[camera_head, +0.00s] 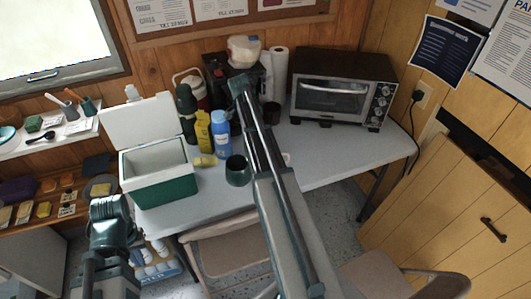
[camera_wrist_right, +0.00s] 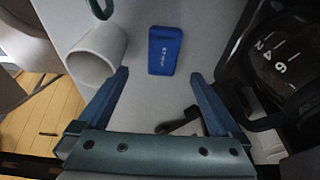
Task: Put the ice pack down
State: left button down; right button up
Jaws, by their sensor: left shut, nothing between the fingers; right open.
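The blue ice pack (camera_wrist_right: 165,50) lies flat on the pale table in the right wrist view, just past and between the fingertips of my right gripper (camera_wrist_right: 158,77). That gripper is open, and nothing shows held in it. In the head view my right arm reaches across the table, with the right gripper (camera_head: 240,86) at its far end before the dark coffee maker. I cannot make out the ice pack in the head view. My left gripper (camera_head: 110,208) is shut and empty, in front of the green cooler (camera_head: 165,190), whose white lid stands open.
In the head view several bottles and a dark green mug (camera_head: 237,171) stand left of my right arm; a toaster oven (camera_head: 338,88) stands right.

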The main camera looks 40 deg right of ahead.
jog(key=shift+b+x, duration=1.5)
jog(key=shift+x, duration=0.65)
jog(key=b+x, duration=0.5)
jog(key=shift+w+d+f, duration=0.15)
jog(key=shift+w+d, duration=0.1)
jog(key=shift+w, duration=0.05)
jog(key=shift+c, duration=0.2)
jog(key=c, duration=1.4)
